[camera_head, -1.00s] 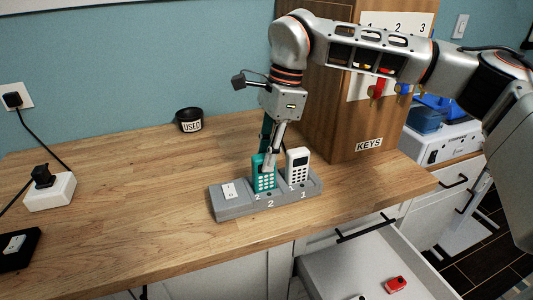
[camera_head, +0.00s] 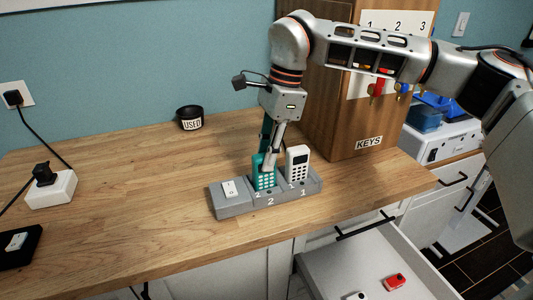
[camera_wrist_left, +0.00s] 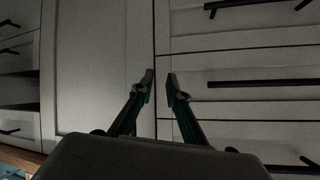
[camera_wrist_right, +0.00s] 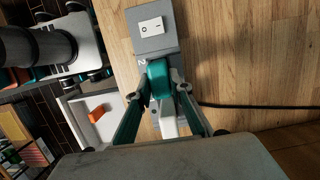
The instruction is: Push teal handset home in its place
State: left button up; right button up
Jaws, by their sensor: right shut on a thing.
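The teal handset (camera_head: 264,181) stands in the slot marked 2 of the grey charging base (camera_head: 232,208) on the counter. My right gripper (camera_head: 270,160) comes down from above and is shut on the handset's upper part. The right wrist view shows the handset's teal top (camera_wrist_right: 158,82) between the two fingers. Whether it is fully seated at the bottom of the slot is hard to tell. A white handset (camera_head: 297,163) stands in slot 1 to the right. My left gripper (camera_wrist_left: 160,82) is open and empty, facing the cabinet fronts.
A white rocker switch (camera_head: 229,188) is on the base's left end. A black cup marked USED (camera_head: 190,119) stands behind. The wooden KEYS cabinet (camera_head: 340,110) is close on the right. An open drawer (camera_head: 340,270) holding a red item (camera_head: 394,282) is below.

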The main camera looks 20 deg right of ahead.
dwell(0.4)
jog(key=o, duration=1)
jog(key=c, duration=0.4)
jog(key=shift+c, duration=0.2)
